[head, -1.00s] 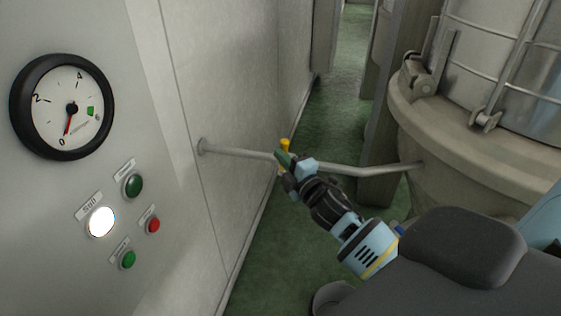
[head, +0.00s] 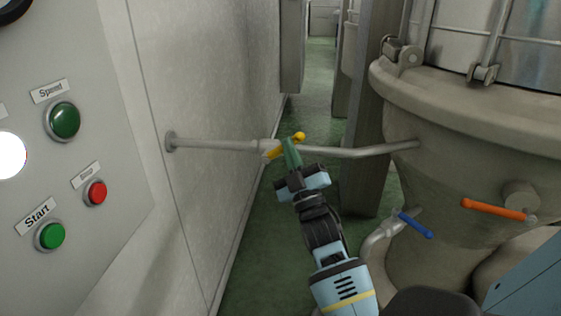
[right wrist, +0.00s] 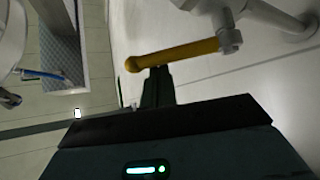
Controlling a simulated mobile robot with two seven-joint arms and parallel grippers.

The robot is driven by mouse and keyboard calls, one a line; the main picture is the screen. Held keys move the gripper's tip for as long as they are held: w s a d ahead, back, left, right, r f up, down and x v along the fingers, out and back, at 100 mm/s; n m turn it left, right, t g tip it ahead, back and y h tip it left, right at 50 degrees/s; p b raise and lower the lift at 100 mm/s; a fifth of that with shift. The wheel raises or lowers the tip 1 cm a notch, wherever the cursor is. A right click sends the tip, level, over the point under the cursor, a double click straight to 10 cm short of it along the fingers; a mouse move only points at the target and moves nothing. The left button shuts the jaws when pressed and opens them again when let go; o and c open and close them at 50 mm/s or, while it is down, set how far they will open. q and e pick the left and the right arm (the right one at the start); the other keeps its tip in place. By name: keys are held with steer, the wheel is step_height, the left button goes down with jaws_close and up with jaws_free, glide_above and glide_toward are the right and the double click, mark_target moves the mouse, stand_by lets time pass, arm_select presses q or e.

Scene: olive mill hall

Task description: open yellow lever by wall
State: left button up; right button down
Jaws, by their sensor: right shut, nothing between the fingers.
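The yellow lever (head: 296,138) sits on a grey pipe (head: 215,144) that runs from the wall to the big vat. In the right wrist view the lever (right wrist: 180,53) is a yellow bar with a rounded end, joined at its right end to a grey valve on the pipe. My right gripper (head: 290,150) is shut and empty, with its green fingers at the lever. In the right wrist view the fingertips (right wrist: 158,72) are just below the lever's middle; whether they touch it I cannot tell. My left gripper is out of view.
The vat (head: 455,110) stands at the right, with an orange lever (head: 493,209) and a blue lever (head: 414,224) low on it. A control panel (head: 100,240) with green and red buttons is on the left.

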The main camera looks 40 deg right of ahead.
steer(key=shift+s+d+f+m+g+h+b, duration=0.2)
steer(key=shift+f+m+h+b, duration=0.3)
steer(key=shift+f+m+h, duration=0.3)
steer(key=shift+s+d+f+m+g+h+b, duration=0.15)
steer(key=shift+f+m+h+b, duration=0.35)
steer(key=shift+f+m+h, duration=0.35)
steer(key=shift+s+d+f+m+g+h+b, duration=0.2)
steer(key=shift+f+m+h+b, duration=0.4)
steer(key=shift+m, duration=0.35)
steer(key=v, duration=0.7)
steer(key=shift+f, duration=0.3)
steer(key=shift+s+a, duration=0.1)
steer(key=shift+s, duration=0.1)
